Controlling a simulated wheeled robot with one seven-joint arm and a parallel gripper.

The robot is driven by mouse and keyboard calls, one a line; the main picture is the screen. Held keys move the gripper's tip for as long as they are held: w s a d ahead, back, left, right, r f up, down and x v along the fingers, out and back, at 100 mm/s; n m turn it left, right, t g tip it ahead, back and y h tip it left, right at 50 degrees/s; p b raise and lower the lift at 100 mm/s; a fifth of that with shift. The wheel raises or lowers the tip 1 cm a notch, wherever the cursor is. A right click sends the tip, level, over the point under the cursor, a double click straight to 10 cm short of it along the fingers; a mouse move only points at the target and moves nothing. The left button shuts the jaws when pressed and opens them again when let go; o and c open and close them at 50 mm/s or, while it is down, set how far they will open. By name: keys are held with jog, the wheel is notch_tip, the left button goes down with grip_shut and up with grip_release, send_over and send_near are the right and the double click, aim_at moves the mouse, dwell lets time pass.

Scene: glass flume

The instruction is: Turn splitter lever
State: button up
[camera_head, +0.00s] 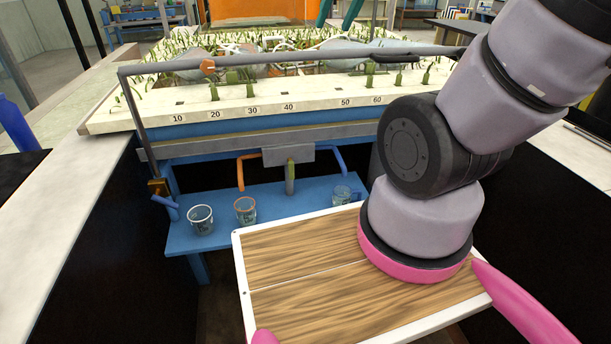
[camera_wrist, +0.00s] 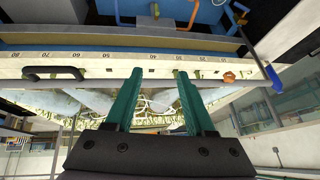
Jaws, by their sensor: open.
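The flume (camera_head: 330,108) has a pale numbered rim, with a grey bar running above it. No part is labelled as the splitter lever. Candidates are a blue handle (camera_head: 166,205) below a brown block at lower left, and a dark handle (camera_head: 400,58) on the bar, also in the wrist view (camera_wrist: 52,73). My gripper (camera_wrist: 160,74) is open and empty, its teal fingers apart over the flume. Its fingertips (camera_head: 334,25) show at the top of the head view, apart from these parts.
A white cup (camera_head: 201,219), an orange-rimmed cup (camera_head: 245,210) and a clear cup (camera_head: 342,195) stand on a blue bench (camera_head: 290,190). An orange knob (camera_head: 208,67) is on the bar. Pale counters (camera_head: 70,190) flank the flume. Plants crowd the flume bed.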

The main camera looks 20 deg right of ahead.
jog(key=w+f+n+g+h, duration=0.1)
jog(key=w+f+n, duration=0.6)
jog(key=w+f, duration=0.1)
jog(key=n+g+h, duration=0.1)
jog(key=n+h, duration=0.2)
jog(key=n, duration=1.9)
send_over(290, 163)
jog(key=s+a, duration=0.2)
jog(key=s, duration=0.1)
notch_tip(290, 163, down, 31)
jog(key=shift+g, duration=0.3)
jog(key=x, duration=1)
jog(key=shift+w+d+f, duration=0.1)
jog(key=shift+w+d, duration=0.05)
jog(key=shift+w, duration=0.1)
grip_shut()
